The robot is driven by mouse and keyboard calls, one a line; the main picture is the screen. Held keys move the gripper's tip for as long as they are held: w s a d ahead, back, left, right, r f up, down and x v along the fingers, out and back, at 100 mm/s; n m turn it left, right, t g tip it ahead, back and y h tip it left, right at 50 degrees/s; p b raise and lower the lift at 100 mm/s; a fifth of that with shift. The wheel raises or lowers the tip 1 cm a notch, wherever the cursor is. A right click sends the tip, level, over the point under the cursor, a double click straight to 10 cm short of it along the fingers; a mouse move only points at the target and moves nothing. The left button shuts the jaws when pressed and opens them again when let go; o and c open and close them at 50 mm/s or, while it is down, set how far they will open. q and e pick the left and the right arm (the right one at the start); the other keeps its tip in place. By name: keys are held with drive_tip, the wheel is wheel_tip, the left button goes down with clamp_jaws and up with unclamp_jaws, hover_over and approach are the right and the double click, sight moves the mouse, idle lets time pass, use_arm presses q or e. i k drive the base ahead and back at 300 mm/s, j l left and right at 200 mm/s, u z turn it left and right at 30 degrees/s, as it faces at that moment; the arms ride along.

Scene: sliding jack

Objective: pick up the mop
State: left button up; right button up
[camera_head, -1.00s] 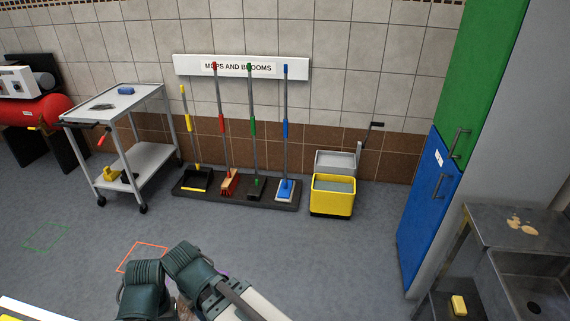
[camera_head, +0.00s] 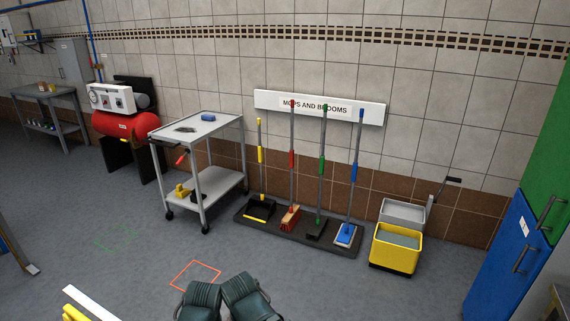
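Several long-handled tools stand on a dark floor rack (camera_head: 270,238) under a sign reading "MOPS AND BROOMS" (camera_head: 370,113). The one with the blue grip and flat blue and white head (camera_head: 346,235) is at the right end and looks like the mop. Left of it are one with a green grip (camera_head: 322,167), a red broom (camera_head: 290,219) and a yellow-handled dustpan (camera_head: 257,211). Dark green parts of my arms show at the bottom centre, well short of the rack. Neither gripper can be made out.
A yellow mop bucket (camera_head: 396,254) with a grey wringer stands right of the rack. A grey trolley (camera_head: 218,186) stands to its left, a red compressor (camera_head: 120,125) beyond. Blue and green cabinets (camera_head: 505,262) are at the right. The floor before the rack is clear, with a red outlined square (camera_head: 195,275).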

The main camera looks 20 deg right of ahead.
sight(344, 236)
drive_tip(key=i+l+u, duration=0.1)
drive_tip(key=i+l, duration=0.25)
drive_tip(key=l, duration=0.2)
drive_tip(key=i+l, duration=0.3)
drive_tip(key=l, duration=0.3)
drive_tip(key=i+l+u, duration=0.15)
drive_tip(key=i+l, duration=0.15)
drive_tip(key=l, duration=0.3)
drive_tip(key=i+l, duration=0.3)
drive_tip(key=l, duration=0.3)
drive_tip(key=i+l+u, duration=0.15)
drive_tip(key=i+l, duration=0.15)
drive_tip(key=l, duration=0.35)
drive_tip(key=i+l, duration=0.25)
drive_tip(key=l, duration=0.4)
drive_tip(key=i+l+u, duration=0.15)
drive_tip(key=l, duration=0.5)
drive_tip(key=i+l+u, duration=0.1)
drive_tip(key=i+l, duration=0.2)
drive_tip(key=l, duration=0.4)
